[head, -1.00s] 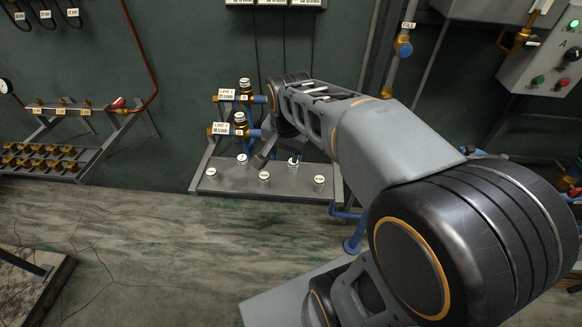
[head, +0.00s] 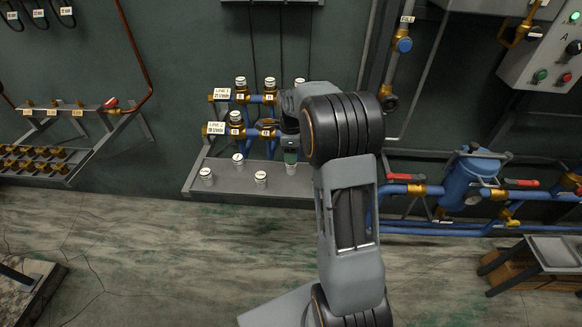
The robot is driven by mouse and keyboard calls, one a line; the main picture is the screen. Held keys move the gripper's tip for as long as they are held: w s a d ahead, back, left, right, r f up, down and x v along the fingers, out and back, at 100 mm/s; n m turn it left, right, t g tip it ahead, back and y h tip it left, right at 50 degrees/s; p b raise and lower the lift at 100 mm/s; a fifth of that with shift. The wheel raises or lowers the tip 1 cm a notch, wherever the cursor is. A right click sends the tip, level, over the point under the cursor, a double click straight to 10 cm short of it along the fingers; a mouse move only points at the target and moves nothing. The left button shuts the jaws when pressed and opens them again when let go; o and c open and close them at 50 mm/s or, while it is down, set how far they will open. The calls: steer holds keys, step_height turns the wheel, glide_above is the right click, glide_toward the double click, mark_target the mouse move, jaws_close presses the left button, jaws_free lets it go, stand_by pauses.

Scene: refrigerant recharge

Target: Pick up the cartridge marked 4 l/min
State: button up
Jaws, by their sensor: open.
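Several small white-topped cartridges stand on the grey bench under the wall manifold: a left one (head: 206,175), a back one (head: 238,160), a front one (head: 261,178) and a right one (head: 291,168). Their markings are too small to read, so I cannot tell which is 4 l/min. My gripper (head: 291,156) points down over the right cartridge, close to its top. It is open; the fingers are small and dark, and I cannot tell whether they surround the cartridge. My arm hides the bench's right end.
The manifold above the bench has label plates LINE 1 (head: 222,95) and LINE 2 (head: 216,129), with capped brass fittings close to my wrist. Blue pipes and a blue vessel (head: 470,180) stand at right. A low rack (head: 70,150) stands left. The floor in front is open.

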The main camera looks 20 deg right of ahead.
mark_target(291, 166)
steer(key=shift+f, duration=3.4)
steer(key=shift+c, duration=0.2)
steer(key=c, duration=0.7)
steer(key=shift+r, duration=0.1)
